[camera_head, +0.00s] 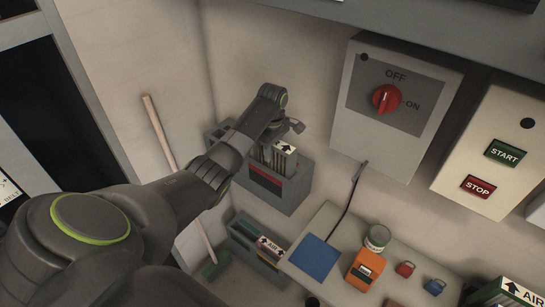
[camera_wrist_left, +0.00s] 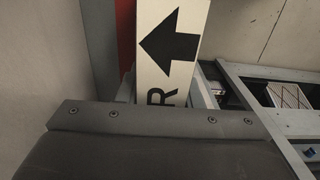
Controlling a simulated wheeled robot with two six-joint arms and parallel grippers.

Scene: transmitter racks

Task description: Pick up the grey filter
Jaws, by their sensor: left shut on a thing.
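The grey filter (camera_head: 284,147) has a white edge label with a black arrow. It stands at the grey wall housing (camera_head: 288,196) with the dark and red front panel. I cannot tell how far it sits in its slot. My left gripper (camera_head: 281,133) is over its top and shut on it; the fingers are partly hidden by my wrist. In the left wrist view the filter's white label (camera_wrist_left: 172,45) runs up from the gripper, with the arrow and a letter R showing. My right gripper is not in view.
Below is an open grey holder (camera_head: 258,258) with a filter labelled AIR (camera_head: 270,247). A shelf to its right bears a blue square (camera_head: 315,255), an orange device (camera_head: 365,270) and padlocks. A switch box (camera_head: 350,120) hangs right of the housing. A stick (camera_head: 160,130) leans at left.

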